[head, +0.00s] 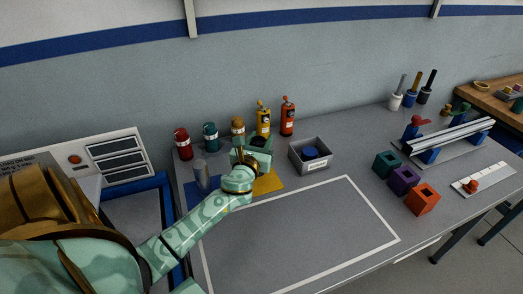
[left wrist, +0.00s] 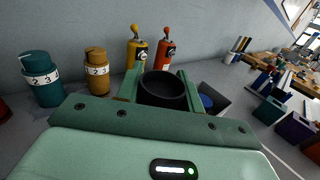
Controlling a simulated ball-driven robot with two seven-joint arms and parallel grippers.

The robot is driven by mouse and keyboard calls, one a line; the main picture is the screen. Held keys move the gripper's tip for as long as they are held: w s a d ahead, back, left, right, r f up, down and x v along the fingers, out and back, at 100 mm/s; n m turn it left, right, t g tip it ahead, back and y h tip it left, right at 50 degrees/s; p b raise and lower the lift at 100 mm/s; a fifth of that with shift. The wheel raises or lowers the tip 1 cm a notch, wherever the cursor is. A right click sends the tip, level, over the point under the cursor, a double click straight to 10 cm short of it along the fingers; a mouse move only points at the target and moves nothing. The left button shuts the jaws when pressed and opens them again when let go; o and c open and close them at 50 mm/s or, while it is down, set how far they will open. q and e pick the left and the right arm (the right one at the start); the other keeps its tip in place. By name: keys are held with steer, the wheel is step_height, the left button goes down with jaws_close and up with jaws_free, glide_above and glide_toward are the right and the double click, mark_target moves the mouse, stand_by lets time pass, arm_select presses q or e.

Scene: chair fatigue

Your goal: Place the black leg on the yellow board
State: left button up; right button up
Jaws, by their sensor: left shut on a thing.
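My left gripper (head: 252,156) is over the back part of the yellow board (head: 268,184) in the head view. It is shut on the black leg (left wrist: 164,92), a dark round cylinder between the two fingers in the left wrist view. In the head view the leg is mostly hidden by my gripper and wrist. My arm also covers part of the yellow board. I cannot tell whether the leg's lower end touches the board. My right gripper is not in view.
Red, teal and amber canisters and two sprayer-like bottles (head: 287,117) line the wall. A grey bin (head: 310,156) is right of the gripper. Teal, purple and orange blocks (head: 422,199) stand further right. The white-outlined area (head: 300,235) is clear.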

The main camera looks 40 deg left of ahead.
arm_select(q)
steer(key=f+b, duration=0.3)
steer(key=f, duration=0.1)
steer(key=shift+w+a+f, duration=0.1)
steer(key=shift+w+a, duration=0.2)
steer(key=shift+a, duration=0.05)
steer(key=o, duration=0.7)
steer(key=shift+f, duration=0.15)
steer(key=o, duration=0.4)
